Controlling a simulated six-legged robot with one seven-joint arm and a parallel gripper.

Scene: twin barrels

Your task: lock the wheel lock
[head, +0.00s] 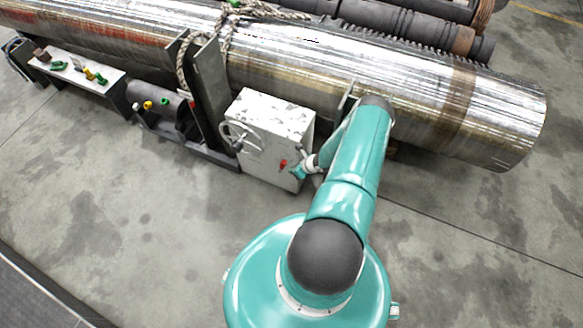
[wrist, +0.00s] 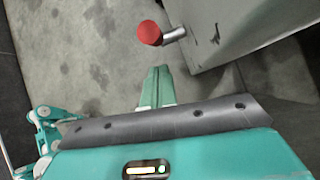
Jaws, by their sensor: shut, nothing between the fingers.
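A white, worn box (head: 268,138) stands on the floor in front of the large metal cylinder. A spoked handwheel (head: 240,136) is on its front face. A small red knob (head: 283,163) sticks out lower right on the same face. In the wrist view the red knob (wrist: 150,32) is round and sits on a short metal shaft. My gripper (head: 297,173) is just right of the knob in the head view. In the wrist view my gripper (wrist: 157,72) has its teal fingers together and empty, pointing toward the knob with a visible gap. The handwheel is out of the wrist view.
The long shiny cylinder (head: 400,85) lies behind the box. A dark metal upright (head: 208,90) stands left of the box. A low bench (head: 85,68) with small green and yellow parts is at the far left. The concrete floor (head: 150,205) in front is clear.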

